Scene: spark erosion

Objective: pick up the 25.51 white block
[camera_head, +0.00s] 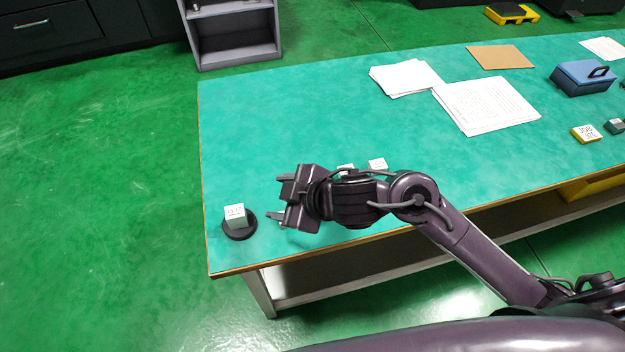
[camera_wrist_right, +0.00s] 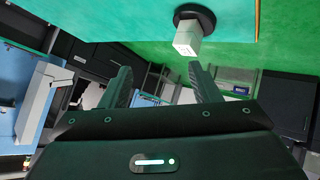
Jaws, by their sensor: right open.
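A small white block (camera_head: 235,215) with a printed label on top stands on a round black base (camera_head: 239,229) near the left end of the table; the label is too small to read surely. My right gripper (camera_head: 277,203) is open and empty, to the right of this block and apart from it, its fingers pointing left toward it. In the right wrist view the block (camera_wrist_right: 188,38) shows beyond the fingertips, on the black base (camera_wrist_right: 205,17). Two more white blocks, one (camera_head: 377,164) clear and one (camera_head: 346,168) partly hidden by my right wrist, stand behind my right arm. My left gripper does not show.
The green table (camera_head: 300,110) has its left edge close to the block. Paper stacks (camera_head: 487,105), a brown board (camera_head: 500,57), a blue case (camera_head: 582,78) and a yellow labelled block (camera_head: 586,133) lie farther right. The table's left back area is clear.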

